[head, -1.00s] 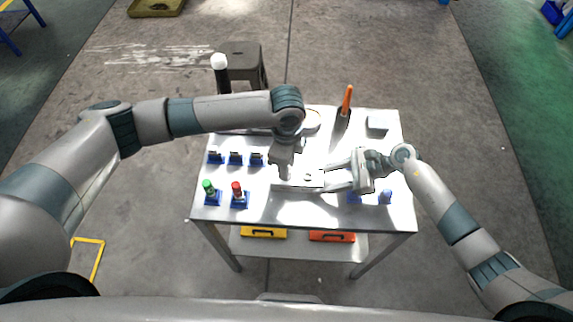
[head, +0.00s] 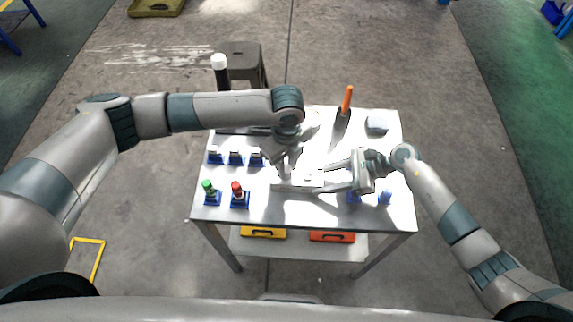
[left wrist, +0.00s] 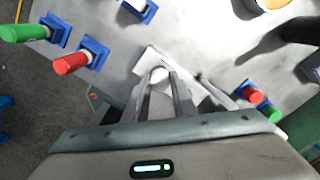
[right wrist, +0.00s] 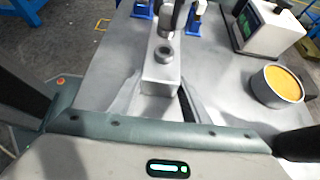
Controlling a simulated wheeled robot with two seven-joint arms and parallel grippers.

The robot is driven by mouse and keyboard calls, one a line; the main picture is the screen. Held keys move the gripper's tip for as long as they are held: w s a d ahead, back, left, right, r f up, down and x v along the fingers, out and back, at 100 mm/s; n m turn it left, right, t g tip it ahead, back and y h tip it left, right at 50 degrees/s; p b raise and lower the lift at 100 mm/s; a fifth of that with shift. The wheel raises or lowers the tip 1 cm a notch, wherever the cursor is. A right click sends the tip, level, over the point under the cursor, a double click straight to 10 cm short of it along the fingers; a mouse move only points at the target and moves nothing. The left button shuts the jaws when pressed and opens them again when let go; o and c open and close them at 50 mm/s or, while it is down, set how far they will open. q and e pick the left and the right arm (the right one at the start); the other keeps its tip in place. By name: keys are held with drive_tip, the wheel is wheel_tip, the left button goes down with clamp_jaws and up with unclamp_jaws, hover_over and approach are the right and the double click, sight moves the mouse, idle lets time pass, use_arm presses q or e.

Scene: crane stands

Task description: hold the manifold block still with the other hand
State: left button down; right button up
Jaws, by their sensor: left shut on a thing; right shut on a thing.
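The pale manifold block (head: 308,179) lies near the middle of the metal table. It is a light long block with a dark round ring on top in the right wrist view (right wrist: 160,75). My right gripper (head: 340,180) reaches in from the right and is shut on the block's near end, with a finger along each side in the right wrist view. My left gripper (head: 284,175) points down at the block's left part and is shut on a small pale round part (left wrist: 159,75). Glare and the fingers hide how that part meets the block.
Red-topped (head: 237,190) and green-topped (head: 208,190) parts stand in blue holders at left, with several blue holders behind. More blue holders sit under my right gripper. An orange-handled tool (head: 347,98), a grey box (head: 377,125) and a round tin (right wrist: 280,86) are farther back.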

use_arm(q)
drive_tip(key=m, duration=0.4)
drive_tip(key=c, duration=1.4)
unclamp_jaws()
drive_tip(key=shift+c, duration=0.7)
drive_tip(key=n, duration=0.2)
drive_tip(key=shift+n, duration=1.6)
